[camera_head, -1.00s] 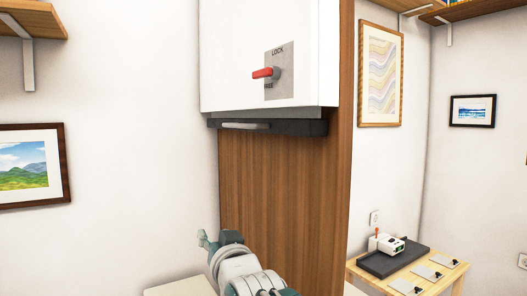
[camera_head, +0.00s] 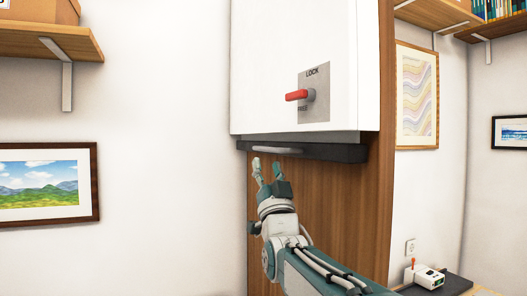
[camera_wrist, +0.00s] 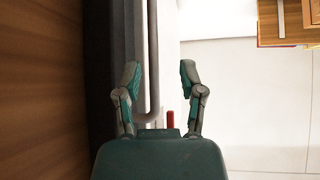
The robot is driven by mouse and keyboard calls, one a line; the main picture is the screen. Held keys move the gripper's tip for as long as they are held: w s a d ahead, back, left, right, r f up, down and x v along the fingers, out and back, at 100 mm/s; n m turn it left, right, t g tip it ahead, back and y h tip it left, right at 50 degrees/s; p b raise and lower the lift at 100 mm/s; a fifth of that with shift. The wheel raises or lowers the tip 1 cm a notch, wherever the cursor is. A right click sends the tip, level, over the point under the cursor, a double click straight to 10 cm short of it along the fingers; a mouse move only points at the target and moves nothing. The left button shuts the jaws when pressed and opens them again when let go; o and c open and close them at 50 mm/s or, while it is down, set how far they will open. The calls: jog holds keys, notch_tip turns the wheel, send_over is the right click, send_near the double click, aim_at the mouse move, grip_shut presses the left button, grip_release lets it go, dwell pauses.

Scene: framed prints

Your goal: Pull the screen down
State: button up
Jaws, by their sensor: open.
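The screen's dark bottom bar (camera_head: 335,151) hangs level just under the white housing (camera_head: 275,45), with a light grey handle (camera_head: 278,150) along its front. My gripper (camera_head: 267,168) points upward just below the handle, open and empty. In the wrist view, the grey handle (camera_wrist: 153,50) runs up the picture between the lines of my two open fingers (camera_wrist: 159,76), nearer the left one. Whether a finger touches it I cannot tell. A red lever (camera_head: 297,95) on the LOCK plate (camera_head: 317,80) points left; its tip also shows in the wrist view (camera_wrist: 170,119).
A brown wooden panel (camera_head: 330,210) stands behind the bar. A wall shelf (camera_head: 40,40) and a framed landscape (camera_head: 45,185) are at left. A small white device (camera_head: 425,277) stands on a dark surface at lower right.

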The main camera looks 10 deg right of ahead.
aim_at(265, 148)
jog(key=w+r, duration=0.1)
jog(key=w+d+r, duration=0.1)
jog(key=w+r, duration=0.1)
jog(key=shift+w+d, duration=0.15)
jog(key=shift+d, duration=0.1)
jog(key=shift+w+a+r, duration=0.2)
jog(key=shift+w+r, duration=0.05)
jog(key=shift+a, duration=0.3)
jog(key=shift+d, duration=0.2)
grip_shut()
